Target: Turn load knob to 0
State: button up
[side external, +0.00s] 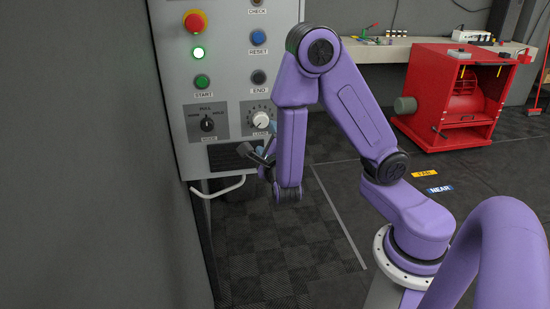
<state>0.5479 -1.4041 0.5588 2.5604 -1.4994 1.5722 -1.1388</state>
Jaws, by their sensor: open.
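The load knob (261,120) is a pale round knob with a scale around it, above the LOAD label on the grey control panel. My wrist partly covers the right side of its dial, and its exact setting is too small to read. My gripper (258,152) is just below the load knob, in front of the panel's dark lower area. It looks apart from the knob. The gripper is small and dark here, partly hidden by my wrist, and it is open with nothing seen between its fingers.
Left of the load knob is the black mode knob (208,124). Above are the green start button (202,82), the dark end button (259,77), the blue reset button (258,38) and a red emergency button (194,21). A bent pale handle (222,191) sticks out below.

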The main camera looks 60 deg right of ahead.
jog(key=v, duration=0.8)
jog(key=s+d+f+m+g+y, duration=0.35)
jog(key=s+m+g, duration=0.5)
jog(key=m, duration=0.55)
jog(key=s+a+r+m+g+y, duration=0.2)
jog(key=s+a+m+g+y, duration=0.2)
jog(key=s+a+m+y, duration=0.4)
jog(key=m+y, duration=0.1)
jog(key=m, duration=0.4)
jog(key=shift+s+a+y, duration=0.2)
jog(key=shift+s+y, duration=0.1)
jog(key=shift+y, duration=0.05)
jog(key=shift+r, duration=0.15)
